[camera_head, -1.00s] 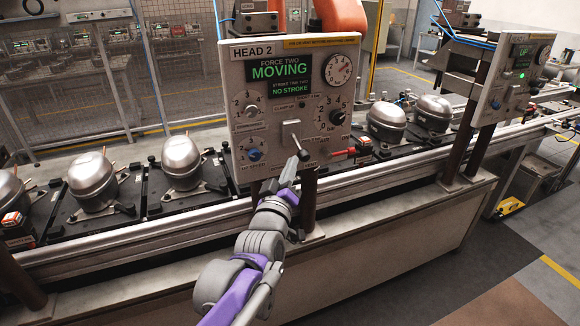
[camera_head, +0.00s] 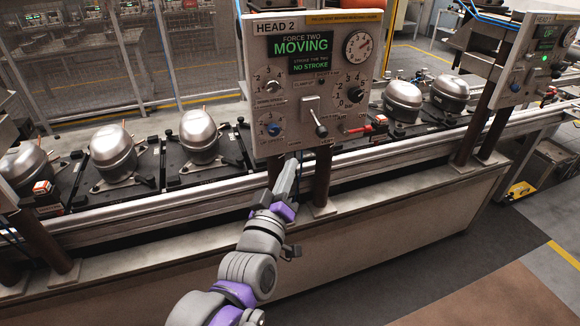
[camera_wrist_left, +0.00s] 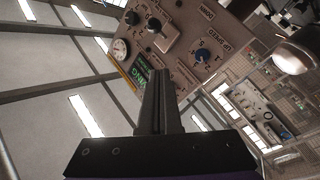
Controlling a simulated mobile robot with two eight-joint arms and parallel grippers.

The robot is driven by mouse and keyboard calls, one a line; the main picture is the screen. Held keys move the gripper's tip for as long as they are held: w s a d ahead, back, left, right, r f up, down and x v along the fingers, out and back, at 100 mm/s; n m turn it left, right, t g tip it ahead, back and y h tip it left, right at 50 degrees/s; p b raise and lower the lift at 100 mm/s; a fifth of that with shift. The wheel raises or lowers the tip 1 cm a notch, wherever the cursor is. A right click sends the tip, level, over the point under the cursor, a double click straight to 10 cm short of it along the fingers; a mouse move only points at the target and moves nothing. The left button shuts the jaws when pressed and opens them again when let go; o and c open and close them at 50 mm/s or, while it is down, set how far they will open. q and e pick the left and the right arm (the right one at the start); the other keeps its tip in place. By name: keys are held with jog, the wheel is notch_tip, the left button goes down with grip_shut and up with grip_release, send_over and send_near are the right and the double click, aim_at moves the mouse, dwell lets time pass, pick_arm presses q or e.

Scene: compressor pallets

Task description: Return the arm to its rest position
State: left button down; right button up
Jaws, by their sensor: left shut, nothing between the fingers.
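My left arm reaches in from the bottom of the head view. Its gripper (camera_head: 287,178) is shut and empty, just below the lower edge of the HEAD 2 control panel (camera_head: 262,90). A gap shows between the fingertips and the panel's lever (camera_head: 319,123), which tilts down and right. In the left wrist view the shut fingers (camera_wrist_left: 157,85) point up toward the panel (camera_wrist_left: 185,45), seen turned. The panel's display reads MOVING and NO STROKE. My right gripper is not in view.
Silver compressors (camera_head: 200,130) on black pallets stand along the conveyor behind the panel. Its metal front rail (camera_head: 120,210) and dark posts (camera_head: 322,185) are close to the arm. A second panel (camera_head: 535,60) stands at the right. The floor at lower right (camera_head: 380,295) is clear.

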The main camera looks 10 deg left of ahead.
pick_arm(q)
jog(key=s+a+f+m+g+p, duration=0.2)
jog(key=s+f+m+g+p, duration=0.1)
jog(key=s+f+g, duration=0.4)
jog(key=s+a+f+m+g+p, duration=0.3)
jog(key=s+f+g, duration=0.4)
jog(key=s+f, duration=0.7)
jog(key=shift+s+f+m+y, duration=0.3)
jog(key=shift+f+m, duration=0.15)
jog(key=shift+m, duration=0.25)
dwell(1.7)
